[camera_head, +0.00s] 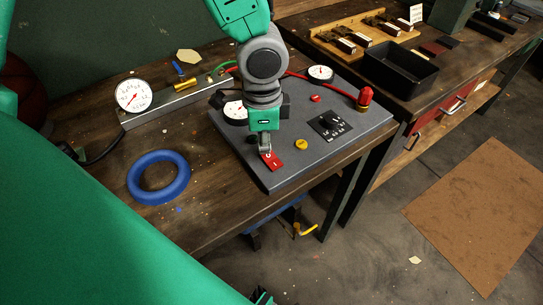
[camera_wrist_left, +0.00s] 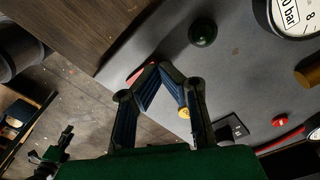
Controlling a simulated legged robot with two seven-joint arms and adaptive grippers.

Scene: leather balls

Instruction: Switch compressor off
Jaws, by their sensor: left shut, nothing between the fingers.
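The grey compressor panel (camera_head: 300,165) lies on the wooden bench. A red rocker switch (camera_head: 272,161) sits near its front left corner, with white marks on it. My left gripper (camera_head: 265,149) points down with its fingertips at the switch and partly covers it. In the left wrist view the fingertips of my left gripper (camera_wrist_left: 160,66) meet with nothing between them. The red switch (camera_wrist_left: 138,72) shows partly behind one finger; I cannot tell whether they touch. A black and green part, possibly my right gripper (camera_wrist_left: 56,150), is at the lower left of the wrist view.
The panel also bears a yellow button (camera_head: 301,144), a black dial (camera_head: 331,123), a red-capped post (camera_head: 364,98) and gauges (camera_head: 320,73). A blue ring (camera_head: 158,178) lies left on the bench.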

